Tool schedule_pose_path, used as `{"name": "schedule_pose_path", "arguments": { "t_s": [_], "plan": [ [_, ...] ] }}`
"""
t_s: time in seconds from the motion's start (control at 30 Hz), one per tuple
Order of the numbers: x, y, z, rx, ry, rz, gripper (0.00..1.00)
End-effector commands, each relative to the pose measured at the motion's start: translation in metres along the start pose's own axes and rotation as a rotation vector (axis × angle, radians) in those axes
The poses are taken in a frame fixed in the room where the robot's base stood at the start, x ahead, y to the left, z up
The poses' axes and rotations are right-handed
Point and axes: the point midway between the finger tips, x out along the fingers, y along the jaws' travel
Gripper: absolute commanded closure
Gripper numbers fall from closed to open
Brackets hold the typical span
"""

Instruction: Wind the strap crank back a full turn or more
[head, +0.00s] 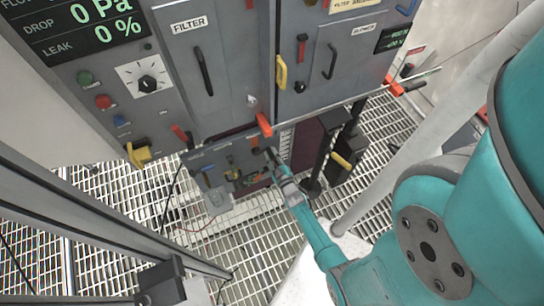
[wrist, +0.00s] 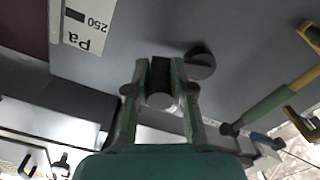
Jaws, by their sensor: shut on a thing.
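A dark round knob or hub (wrist: 200,62) shows just right of the fingers against the grey panel. The fingers and palm hide most of the crank, so its arm and turn angle cannot be told. In the head view the crank is too small to make out.
A red lever (head: 265,124) projects just above my gripper. A yellow handle (head: 281,72) and a yellow latch (head: 138,154) stick out from the cabinet. A green-and-yellow handle (wrist: 268,108) lies right of the fingers. Grating floor is below.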

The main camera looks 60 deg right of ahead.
Motion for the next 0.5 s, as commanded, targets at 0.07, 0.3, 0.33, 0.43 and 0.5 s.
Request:
{"name": "schedule_pose_path", "arguments": {
  "t_s": [0.07,0.3,0.33,0.43,0.5],
  "plan": [
    [0.000,0.001,-0.004,-0.069,0.001,0.001,1.00],
    [0.000,0.002,-0.016,-0.297,0.002,0.002,1.00],
    [0.000,0.002,-0.018,-0.325,0.003,0.002,1.00],
    [0.000,0.001,-0.023,-0.420,0.003,0.001,1.00],
    [0.000,0.000,-0.026,-0.486,0.004,0.001,1.00]
  ]
}}
